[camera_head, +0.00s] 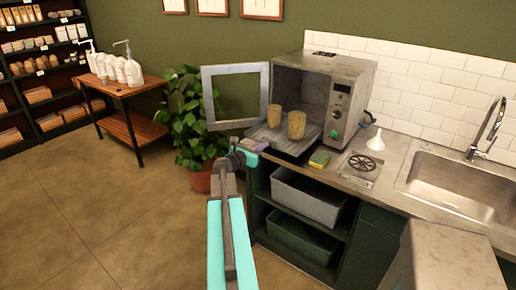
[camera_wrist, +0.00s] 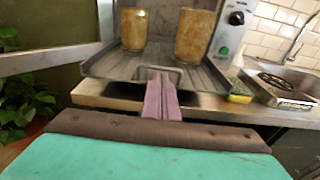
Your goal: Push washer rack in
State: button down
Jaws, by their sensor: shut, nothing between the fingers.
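The washer (camera_head: 353,85) is a grey box on the counter, its framed door (camera_head: 236,92) swung open to the left. Its metal rack (camera_head: 284,143) sticks out of the opening over the counter's front edge. Two tan cups stand upright on it, a left one (camera_head: 274,116) and a right one (camera_head: 297,125). The rack (camera_wrist: 110,68) fills the upper wrist view. My gripper (camera_wrist: 161,76) is shut and empty, its purple fingertips at the middle of the rack's front edge. I cannot tell whether they touch it. In the head view my gripper (camera_head: 262,146) is left of the rack's front.
A sponge (camera_head: 320,158), a white funnel (camera_head: 376,140), a drain grate (camera_head: 362,165) and a sink (camera_head: 455,185) are to the right. A potted plant (camera_head: 187,115) stands left of the counter. Grey and green bins (camera_head: 308,197) sit below.

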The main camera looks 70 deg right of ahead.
jog(key=shift+s+d+r, duration=0.15)
jog(key=shift+s+d, duration=0.05)
jog(key=shift+d, duration=0.55)
